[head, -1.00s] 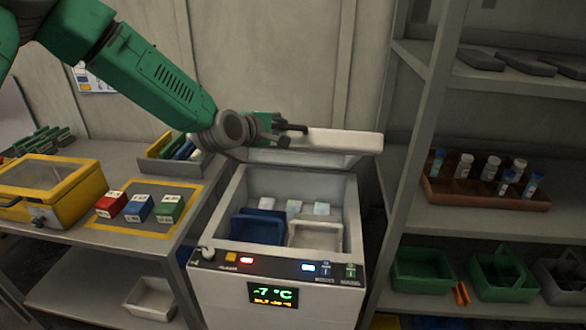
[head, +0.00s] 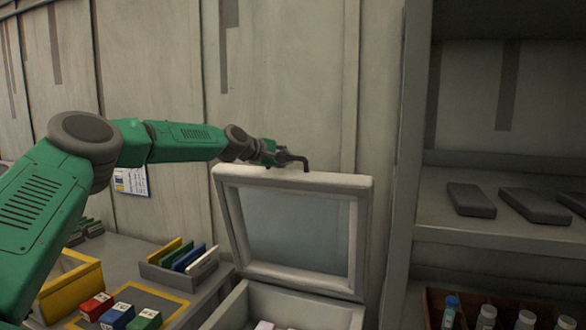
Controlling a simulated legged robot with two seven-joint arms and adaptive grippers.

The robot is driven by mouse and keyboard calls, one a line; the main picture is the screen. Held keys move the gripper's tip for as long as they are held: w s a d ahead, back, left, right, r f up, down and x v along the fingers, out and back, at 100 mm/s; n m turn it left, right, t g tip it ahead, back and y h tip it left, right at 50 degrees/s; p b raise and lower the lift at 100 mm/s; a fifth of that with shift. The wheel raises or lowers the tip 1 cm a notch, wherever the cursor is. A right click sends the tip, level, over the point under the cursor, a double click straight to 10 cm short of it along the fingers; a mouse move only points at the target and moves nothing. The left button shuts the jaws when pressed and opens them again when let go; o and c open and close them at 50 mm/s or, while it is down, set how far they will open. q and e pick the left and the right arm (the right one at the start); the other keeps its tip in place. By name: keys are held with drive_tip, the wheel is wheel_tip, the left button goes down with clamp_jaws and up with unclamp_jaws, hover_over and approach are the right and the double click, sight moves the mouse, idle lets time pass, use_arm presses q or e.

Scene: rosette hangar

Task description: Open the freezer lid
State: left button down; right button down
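The freezer lid (head: 290,180) stands steeply raised at the back of the white freezer (head: 325,312), its framed inner face towards me. Only the upper rim and a little of the freezer's inside show at the bottom of the view. My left gripper (head: 292,160) is at the lid's top edge, left of the edge's far right end, close to or touching it. A dark bent finger shows there, but I cannot tell whether the gripper is open or shut. My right gripper is out of view.
On the table at the left are a yellow box (head: 68,285), red, blue and green blocks, and a grey tray (head: 160,275) with coloured plates. A shelf unit (head: 480,240) stands close on the right. The wall is behind the lid.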

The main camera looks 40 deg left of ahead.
use_arm(q)
drive_tip(key=shift+w+r, duration=0.4)
drive_tip(key=shift+r, duration=0.05)
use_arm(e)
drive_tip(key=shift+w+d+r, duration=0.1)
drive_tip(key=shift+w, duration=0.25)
use_arm(q)
drive_tip(key=c, duration=1.5)
unclamp_jaws()
drive_tip(key=shift+d, duration=0.1)
drive_tip(key=shift+c, duration=0.2)
drive_tip(key=shift+s+d, duration=0.2)
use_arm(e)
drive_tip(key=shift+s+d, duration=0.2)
use_arm(q)
drive_tip(key=shift+a, duration=0.1)
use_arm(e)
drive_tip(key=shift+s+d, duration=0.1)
use_arm(q)
drive_tip(key=shift+s+a, duration=0.1)
drive_tip(key=shift+s, duration=0.1)
drive_tip(key=v, duration=1.1)
drive_tip(key=shift+s, duration=0.25)
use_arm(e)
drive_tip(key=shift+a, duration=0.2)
